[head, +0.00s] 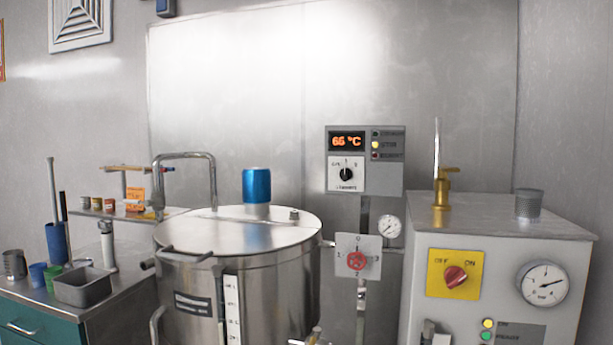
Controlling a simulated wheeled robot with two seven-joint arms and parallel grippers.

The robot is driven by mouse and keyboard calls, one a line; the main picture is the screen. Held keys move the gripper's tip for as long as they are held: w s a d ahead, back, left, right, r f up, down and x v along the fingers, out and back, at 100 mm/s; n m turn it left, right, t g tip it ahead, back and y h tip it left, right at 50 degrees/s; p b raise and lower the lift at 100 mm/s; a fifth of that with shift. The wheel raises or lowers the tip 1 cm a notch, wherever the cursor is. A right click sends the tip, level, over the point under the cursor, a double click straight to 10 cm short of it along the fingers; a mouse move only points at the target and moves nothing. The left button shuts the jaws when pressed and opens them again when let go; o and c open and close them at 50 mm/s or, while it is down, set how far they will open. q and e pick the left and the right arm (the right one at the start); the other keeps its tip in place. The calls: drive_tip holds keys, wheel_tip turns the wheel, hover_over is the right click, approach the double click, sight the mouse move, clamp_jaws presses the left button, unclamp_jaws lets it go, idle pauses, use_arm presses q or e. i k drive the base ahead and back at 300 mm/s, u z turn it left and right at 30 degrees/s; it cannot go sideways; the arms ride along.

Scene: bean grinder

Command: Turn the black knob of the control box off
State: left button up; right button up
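The control box (364,160) is a grey unit on the wall behind the steel tank. Its display (346,141) reads about 66 °C in orange. The black knob (346,174) sits on a white dial plate below the display, with its pointer roughly upward. The small dial labels are too blurred to read surely. Neither of my grippers shows in the head view.
A lidded steel tank (240,285) with a blue cylinder (256,186) on top stands before the box. A grey cabinet (490,229) with a red switch (455,278) stands right. A cluttered counter (120,293) stands left.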

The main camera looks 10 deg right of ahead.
sight(346, 174)
drive_tip(key=u, duration=0.35)
drive_tip(key=i, duration=0.85)
drive_tip(key=z, duration=0.05)
